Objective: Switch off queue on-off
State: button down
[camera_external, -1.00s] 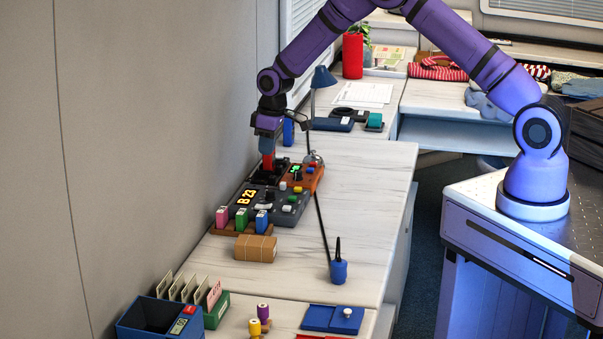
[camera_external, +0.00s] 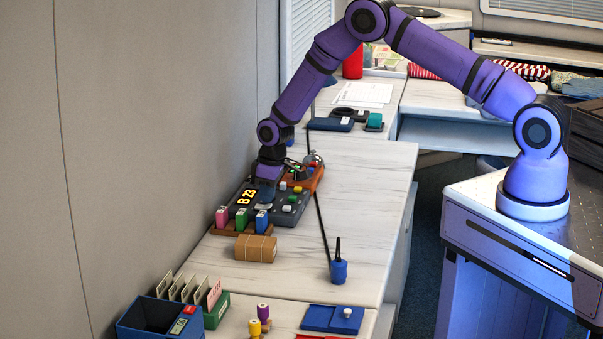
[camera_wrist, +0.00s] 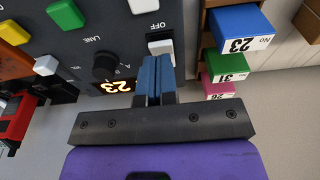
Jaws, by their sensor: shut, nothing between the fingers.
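The grey queue console (camera_external: 292,214) lies on the desk by the wall, its display (camera_external: 246,197) lit with "B 23"; the display also shows in the wrist view (camera_wrist: 117,87). In the wrist view a white rocker switch (camera_wrist: 160,43) sits beside the printed word "OFF". My gripper (camera_wrist: 154,58) is shut and empty, its blue fingertips right at the switch's near edge; I cannot tell whether they touch it. In the external view my gripper (camera_external: 267,200) is low over the console and hides part of it.
A black knob (camera_wrist: 105,66) marked "LANE" and coloured buttons, including a green one (camera_wrist: 66,14), are close by. Pink, green and blue number blocks (camera_external: 240,219) stand in front of the console. A brown parcel (camera_external: 255,248) lies nearer. The desk to the right is mostly clear.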

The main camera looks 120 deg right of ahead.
jog(key=shift+f, duration=0.2)
jog(key=shift+s+a+f, duration=0.3)
jog(key=shift+f, duration=0.15)
jog(key=shift+w+d, duration=0.1)
jog(key=shift+w+d+r, duration=0.25)
jog(key=shift+w+d, duration=0.2)
jog(key=shift+r, duration=0.1)
dwell(0.4)
